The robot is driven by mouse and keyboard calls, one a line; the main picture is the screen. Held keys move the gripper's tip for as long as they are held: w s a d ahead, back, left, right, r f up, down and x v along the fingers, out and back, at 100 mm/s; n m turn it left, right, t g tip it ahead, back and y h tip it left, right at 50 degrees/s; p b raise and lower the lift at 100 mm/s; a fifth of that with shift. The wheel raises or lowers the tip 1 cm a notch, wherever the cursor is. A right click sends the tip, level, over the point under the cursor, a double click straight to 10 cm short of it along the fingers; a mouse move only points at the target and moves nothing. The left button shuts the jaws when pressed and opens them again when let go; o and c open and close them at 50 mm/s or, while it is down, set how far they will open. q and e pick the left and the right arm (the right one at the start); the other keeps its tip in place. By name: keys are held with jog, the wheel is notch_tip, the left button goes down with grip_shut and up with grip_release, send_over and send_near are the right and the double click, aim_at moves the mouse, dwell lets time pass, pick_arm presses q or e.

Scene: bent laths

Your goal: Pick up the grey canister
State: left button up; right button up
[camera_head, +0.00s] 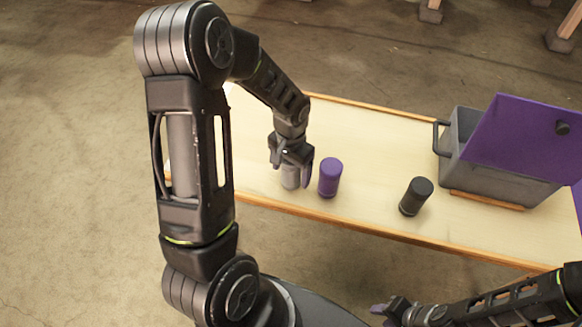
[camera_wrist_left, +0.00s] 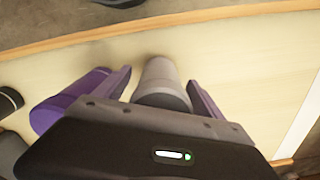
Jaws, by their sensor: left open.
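The grey canister (camera_head: 290,178) stands on the table, partly hidden behind my left gripper (camera_head: 291,163) in the head view. In the left wrist view the grey canister (camera_wrist_left: 159,82) sits between the two fingers of my left gripper (camera_wrist_left: 160,90). The fingers are open, one on each side of it, and I see a gap at least on the right side. My right gripper (camera_head: 392,310) is low in the head view, in front of the table and away from the canisters; whether its jaws are apart is unclear.
A purple canister (camera_head: 330,177) stands close to the right of my left gripper, also in the left wrist view (camera_wrist_left: 66,101). A black canister (camera_head: 416,196) stands further right. A grey bin (camera_head: 500,172) with a purple lid (camera_head: 525,140) is at the table's right. The wooden table edge (camera_head: 375,237) is raised.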

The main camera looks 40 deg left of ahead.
pick_arm(q)
jog(key=shift+c, duration=0.5)
jog(key=c, duration=1.6)
notch_tip(320, 180, up, 10)
jog(key=shift+f+b, duration=0.1)
jog(key=shift+b, duration=0.55)
